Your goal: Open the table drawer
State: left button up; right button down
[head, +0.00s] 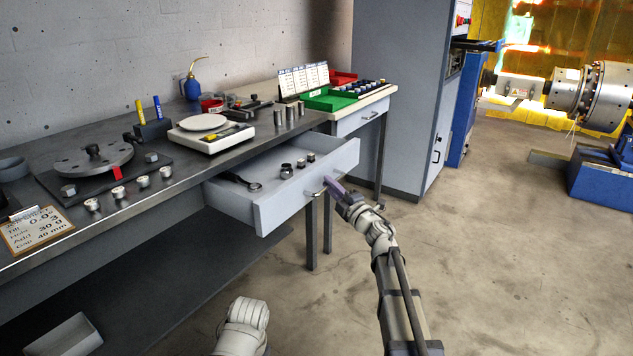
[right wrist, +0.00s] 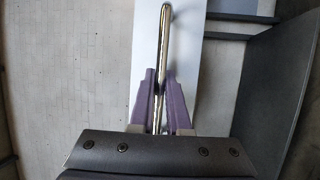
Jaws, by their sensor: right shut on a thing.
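The table drawer (head: 286,204) is a light grey box pulled well out from under the dark workbench. Inside it lie a dark wrench and several small metal weights. My right gripper (head: 332,188) is at the metal bar handle (head: 316,193) on the drawer's front. In the right wrist view, the purple fingers of my right gripper (right wrist: 160,100) are closed on the handle (right wrist: 165,40), with the pale drawer front behind. A part of my left arm shows at the bottom, but its gripper is out of view.
The workbench (head: 110,205) carries a rotor disc (head: 92,160), a white scale (head: 210,136), a marker block and a card on a clipboard. A second table with a closed drawer (head: 358,119) stands behind. A grey cabinet (head: 400,90) is beyond.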

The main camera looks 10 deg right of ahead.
jog(key=shift+s+d, duration=0.55)
jog(key=shift+s, duration=0.05)
jog(key=c, duration=0.9)
grip_release()
jog(key=b+v, duration=0.1)
jog(key=v, duration=0.6)
jog(key=shift+s+d+f, duration=0.1)
jog(key=shift+s+d, duration=0.15)
jog(key=shift+s, duration=0.1)
